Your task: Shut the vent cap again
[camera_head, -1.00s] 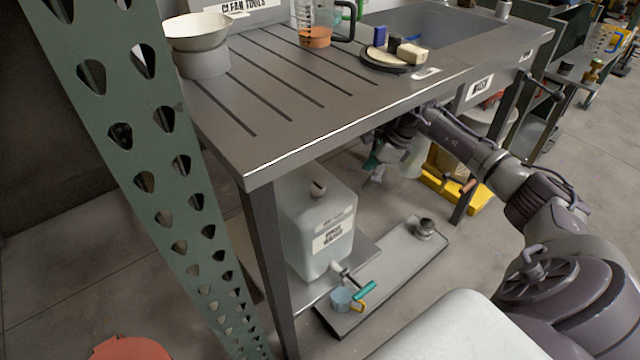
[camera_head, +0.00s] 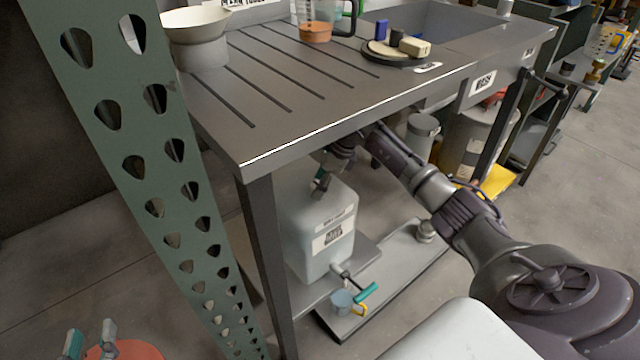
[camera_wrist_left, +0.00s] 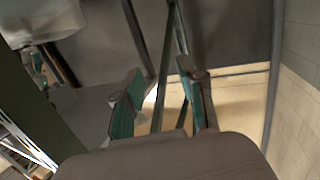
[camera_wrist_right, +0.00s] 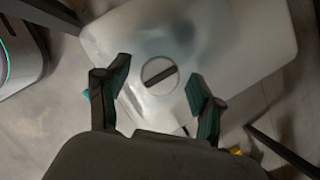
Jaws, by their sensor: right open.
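The vent cap (camera_wrist_right: 160,76) is a round pale disc with a dark bar across it, on top of the white jug (camera_head: 305,235) under the bench. My right gripper (camera_wrist_right: 158,75) is open in the right wrist view, one finger on each side of the cap, apparently not touching it. In the head view this gripper (camera_head: 322,182) is above the jug's top and hides the cap. My left gripper (camera_head: 90,343) is at the bottom left of the head view, fingers apart and empty; they also show in the left wrist view (camera_wrist_left: 160,85).
The steel bench top (camera_head: 290,125) overhangs the jug, with a bench leg (camera_head: 268,265) in front. A green perforated post (camera_head: 135,165) stands at the left.

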